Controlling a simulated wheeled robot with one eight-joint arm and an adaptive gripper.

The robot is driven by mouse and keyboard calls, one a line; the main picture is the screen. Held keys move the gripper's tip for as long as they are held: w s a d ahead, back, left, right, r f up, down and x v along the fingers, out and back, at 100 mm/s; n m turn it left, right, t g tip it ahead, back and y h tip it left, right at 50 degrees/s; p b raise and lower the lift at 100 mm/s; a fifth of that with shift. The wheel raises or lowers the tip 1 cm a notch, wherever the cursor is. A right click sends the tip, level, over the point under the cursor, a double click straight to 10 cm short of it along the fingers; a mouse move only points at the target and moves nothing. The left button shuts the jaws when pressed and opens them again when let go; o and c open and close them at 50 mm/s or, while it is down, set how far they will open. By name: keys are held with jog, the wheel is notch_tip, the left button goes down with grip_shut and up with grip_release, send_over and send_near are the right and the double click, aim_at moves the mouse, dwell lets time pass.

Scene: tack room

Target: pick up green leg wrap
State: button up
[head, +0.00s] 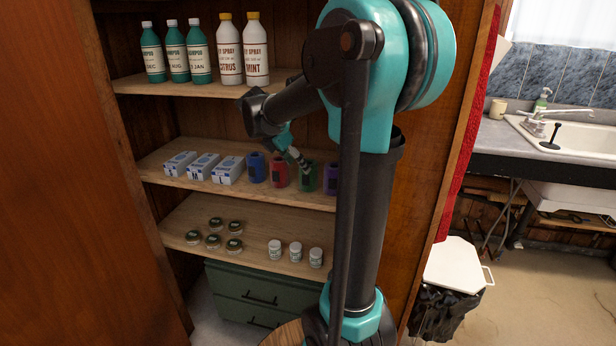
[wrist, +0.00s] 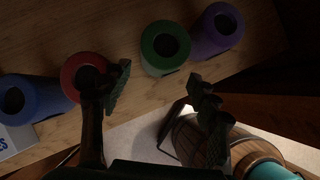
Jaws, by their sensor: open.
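The green leg wrap (head: 311,181) stands upright on the middle shelf, between a red wrap (head: 279,172) and a purple wrap (head: 330,180). In the head view my gripper (head: 299,160) is in front of it and covers part of it. In the wrist view the green wrap (wrist: 163,66) is a roll with a dark hollow centre, beyond my gripper (wrist: 161,86). The two fingers are spread wide and nothing is between them. The left finger overlaps the edge of the red wrap in that view. I cannot tell the exact gap to the green wrap.
A blue wrap (head: 256,168) and several white-blue boxes (head: 203,167) stand left on the same shelf (head: 160,157). Shampoo and spray bottles (head: 200,50) stand above. Jars and white tubs (head: 295,252) sit below. The cabinet's right side wall (head: 425,170) is close to my arm.

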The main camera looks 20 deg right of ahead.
aim_at(308, 176)
jog(key=shift+w+d, duration=0.35)
jog(key=shift+d, duration=0.55)
jog(key=shift+x, duration=2.65)
jog(key=shift+w+d+r, duration=0.1)
jog(key=shift+d, duration=0.05)
jog(key=c, duration=0.9)
jog(key=shift+o, duration=0.2)
jog(key=shift+r, duration=0.15)
